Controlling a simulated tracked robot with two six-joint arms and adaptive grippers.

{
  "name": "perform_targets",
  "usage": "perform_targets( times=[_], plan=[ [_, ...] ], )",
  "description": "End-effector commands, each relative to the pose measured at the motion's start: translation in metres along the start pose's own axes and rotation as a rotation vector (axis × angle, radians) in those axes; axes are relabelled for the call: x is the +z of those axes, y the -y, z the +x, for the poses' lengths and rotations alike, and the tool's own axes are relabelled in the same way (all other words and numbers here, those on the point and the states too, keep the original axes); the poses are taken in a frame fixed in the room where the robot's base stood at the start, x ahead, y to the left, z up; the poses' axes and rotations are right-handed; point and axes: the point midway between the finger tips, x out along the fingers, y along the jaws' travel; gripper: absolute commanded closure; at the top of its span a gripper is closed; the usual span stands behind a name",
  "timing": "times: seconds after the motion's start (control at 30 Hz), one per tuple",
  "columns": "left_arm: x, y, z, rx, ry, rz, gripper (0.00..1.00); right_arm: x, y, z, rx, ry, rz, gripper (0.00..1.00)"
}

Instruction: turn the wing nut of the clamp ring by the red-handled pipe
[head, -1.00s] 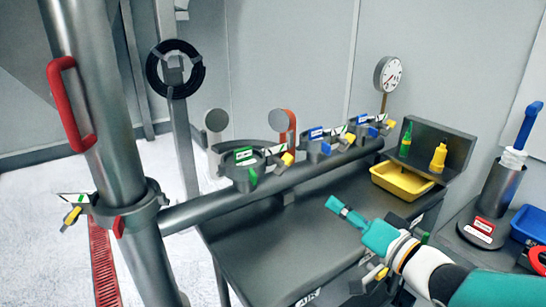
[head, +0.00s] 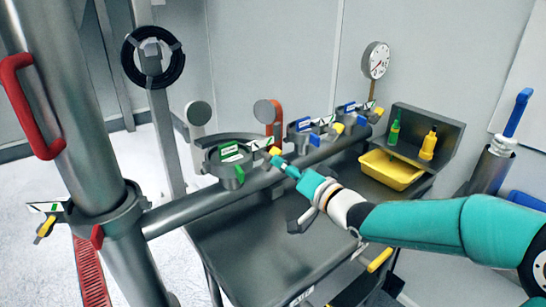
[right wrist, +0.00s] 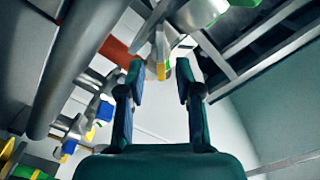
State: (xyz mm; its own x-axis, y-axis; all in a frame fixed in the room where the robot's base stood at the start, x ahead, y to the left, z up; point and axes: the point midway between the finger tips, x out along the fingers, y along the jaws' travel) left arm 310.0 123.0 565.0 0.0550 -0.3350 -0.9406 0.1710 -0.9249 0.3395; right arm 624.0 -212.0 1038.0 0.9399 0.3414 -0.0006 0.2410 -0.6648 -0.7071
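The thick grey pipe (head: 85,160) with the red handle (head: 25,105) stands at the left in the head view. A clamp ring (head: 125,210) goes around it, with a yellow-winged nut (head: 45,228) on its left side and a red tab (head: 97,237) in front. My right gripper (head: 279,163) is well to the right of that ring, close to the yellow piece (head: 274,151) of the green-labelled ring. In the right wrist view my right gripper (right wrist: 161,80) is open, with a yellow-tipped piece (right wrist: 161,72) between or beyond its fingers. Contact cannot be told. My left gripper is out of view.
A horizontal pipe (head: 190,212) carries the green-labelled ring (head: 232,170) and blue-labelled clamps (head: 303,137) above a dark table (head: 235,250). A yellow tray (head: 392,172), bottles (head: 428,145) and a gauge (head: 376,60) are at the right. White floor is clear behind the left pipe.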

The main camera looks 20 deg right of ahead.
Motion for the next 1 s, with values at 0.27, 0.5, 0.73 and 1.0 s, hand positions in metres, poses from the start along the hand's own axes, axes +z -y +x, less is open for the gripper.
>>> perform_targets(
  times=[0.27,0.5,0.73,1.0],
  plan=[
    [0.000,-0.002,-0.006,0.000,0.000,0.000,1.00,0.000,0.001,0.039,0.000,0.001,0.001,0.66],
    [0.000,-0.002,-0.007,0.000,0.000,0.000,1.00,0.000,0.001,0.046,0.000,0.000,0.000,0.66],
    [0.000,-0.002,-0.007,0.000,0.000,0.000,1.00,0.000,0.001,0.046,0.000,0.000,0.000,0.77],
    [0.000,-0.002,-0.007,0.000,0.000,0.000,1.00,0.000,0.000,0.046,0.000,0.000,0.001,1.00]
  ],
)
